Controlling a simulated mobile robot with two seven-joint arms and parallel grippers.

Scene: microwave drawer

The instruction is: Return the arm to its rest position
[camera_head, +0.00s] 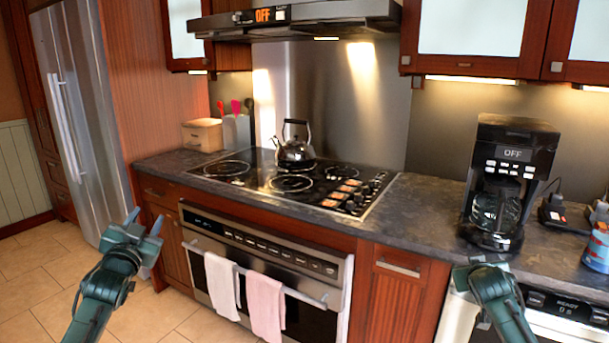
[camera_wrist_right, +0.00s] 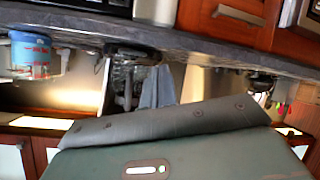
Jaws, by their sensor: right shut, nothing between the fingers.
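My left arm comes in from the lower left of the head view. Its gripper (camera_head: 146,220) is open, with two separated fingers and nothing between them, over the floor in front of the counter. My right gripper (camera_head: 478,263) is at the lower right, shut and empty, in front of the counter edge below the coffee maker. Its fingertips are small and partly hard to make out. In the right wrist view, my own grey-green hand parts fill the bottom, and the kitchen appears upside down behind them.
A dark counter (camera_head: 425,215) runs across the view. It carries a kettle (camera_head: 295,148) on the cooktop and a black coffee maker (camera_head: 507,180). An oven front (camera_head: 262,235) has two towels on its handle. An appliance reading READY (camera_head: 567,307) is at lower right. Tiled floor (camera_head: 35,265) is clear at left.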

